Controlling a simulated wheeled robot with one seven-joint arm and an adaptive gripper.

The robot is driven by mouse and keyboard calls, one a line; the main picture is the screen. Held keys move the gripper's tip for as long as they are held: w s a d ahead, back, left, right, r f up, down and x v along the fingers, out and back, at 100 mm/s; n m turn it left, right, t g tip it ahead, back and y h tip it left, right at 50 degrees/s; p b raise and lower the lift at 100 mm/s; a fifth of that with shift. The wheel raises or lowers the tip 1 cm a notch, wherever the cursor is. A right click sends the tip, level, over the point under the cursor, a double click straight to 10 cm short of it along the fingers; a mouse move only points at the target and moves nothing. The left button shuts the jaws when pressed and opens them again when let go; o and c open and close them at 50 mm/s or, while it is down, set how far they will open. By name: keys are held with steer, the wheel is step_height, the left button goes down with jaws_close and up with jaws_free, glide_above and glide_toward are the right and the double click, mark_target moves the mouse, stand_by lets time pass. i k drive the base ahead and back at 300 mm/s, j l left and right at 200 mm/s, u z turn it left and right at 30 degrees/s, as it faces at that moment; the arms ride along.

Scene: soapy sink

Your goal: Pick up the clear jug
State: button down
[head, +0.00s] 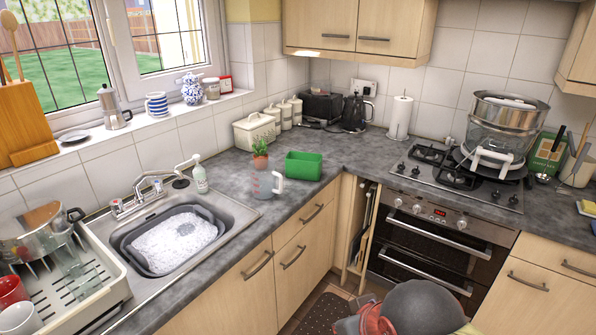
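The clear jug (264,187) stands upright on the grey worktop, just right of the sink, near the worktop's front edge. It is see-through with reddish markings, and its pale handle (279,183) is on the right side. Nothing is touching it from above. My gripper is not in view, so I cannot see whether it is open or shut.
A green tub (304,165) and a potted plant (260,154) stand close behind the jug. The sink basin (175,238) holds white suds. A soap bottle (200,176) stands by the tap. A steamer (506,125) is on the hob. Worktop near the corner is partly clear.

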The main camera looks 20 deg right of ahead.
mark_target(263, 174)
steer(key=i+l, duration=0.1)
steer(key=i, duration=1.35)
